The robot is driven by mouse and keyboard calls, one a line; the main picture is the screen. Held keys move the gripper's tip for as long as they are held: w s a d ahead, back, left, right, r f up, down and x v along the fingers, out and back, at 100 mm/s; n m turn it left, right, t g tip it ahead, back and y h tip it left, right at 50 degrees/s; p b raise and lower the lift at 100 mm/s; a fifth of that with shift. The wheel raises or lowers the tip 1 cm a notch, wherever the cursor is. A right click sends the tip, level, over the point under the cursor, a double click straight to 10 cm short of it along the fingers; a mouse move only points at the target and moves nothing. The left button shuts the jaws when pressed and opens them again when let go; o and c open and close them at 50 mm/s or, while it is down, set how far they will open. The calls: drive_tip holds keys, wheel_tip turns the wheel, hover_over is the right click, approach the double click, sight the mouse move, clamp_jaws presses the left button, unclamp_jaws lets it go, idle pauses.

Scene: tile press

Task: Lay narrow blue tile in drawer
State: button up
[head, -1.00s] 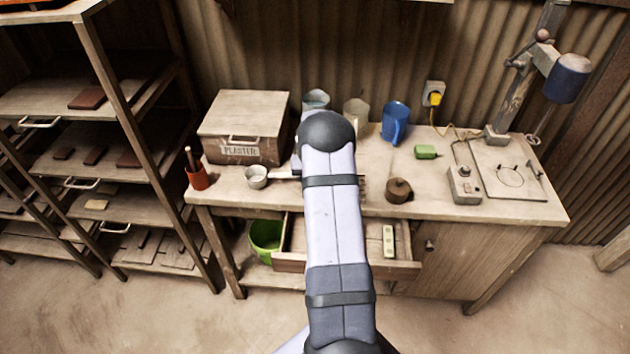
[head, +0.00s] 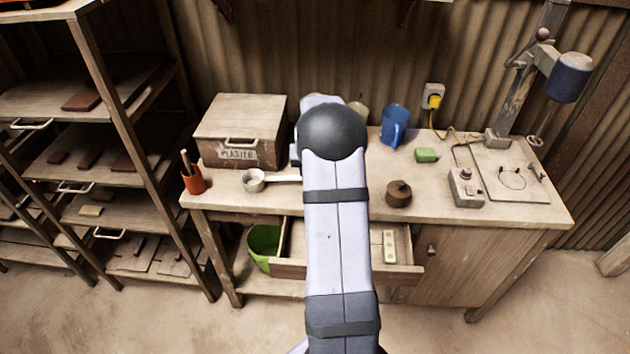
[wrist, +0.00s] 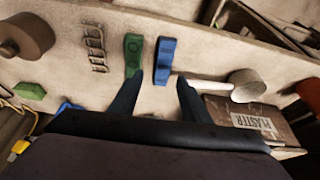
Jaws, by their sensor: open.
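The narrow blue tile (wrist: 165,60) lies on the bench top in the wrist view, just ahead of my fingertips and roughly in line with the gap between them. My gripper (wrist: 160,77) is open and empty. A green tile (wrist: 133,52) lies beside the blue one, near the tip of the left finger. In the head view my own arm hides the gripper and both tiles. The drawer (head: 291,268) under the bench is pulled open, and a pale green piece (head: 390,245) lies in its right part. My arm covers the drawer's middle.
A metal scoop (wrist: 245,86) lies right of the blue tile, its handle reaching close to it. A wire rack (wrist: 96,47) stands left of the green tile.

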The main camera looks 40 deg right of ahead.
drive_tip(key=shift+r, duration=0.2)
drive_tip(key=shift+a, duration=0.2)
drive_tip(key=s+a+r+n+g+y, duration=0.1)
drive_tip(key=s+a+r+n, duration=0.15)
drive_tip(key=a, duration=0.65)
drive_tip(key=s+a+r+n+y, duration=0.1)
drive_tip(key=s+a, duration=0.2)
drive_tip(key=a, duration=0.6)
drive_tip(key=s+a+n+g, duration=0.2)
drive_tip(key=s+a+n, duration=0.2)
drive_tip(key=s+a, duration=1.1)
drive_tip(key=shift+s+a+f+n+y, duration=0.15)
drive_tip(key=shift+s+f+n+y, duration=0.2)
drive_tip(key=shift+s, duration=0.55)
drive_tip(key=shift+o, duration=0.5)
drive_tip(key=shift+s+a, duration=0.1)
drive_tip(key=shift+s, duration=0.25)
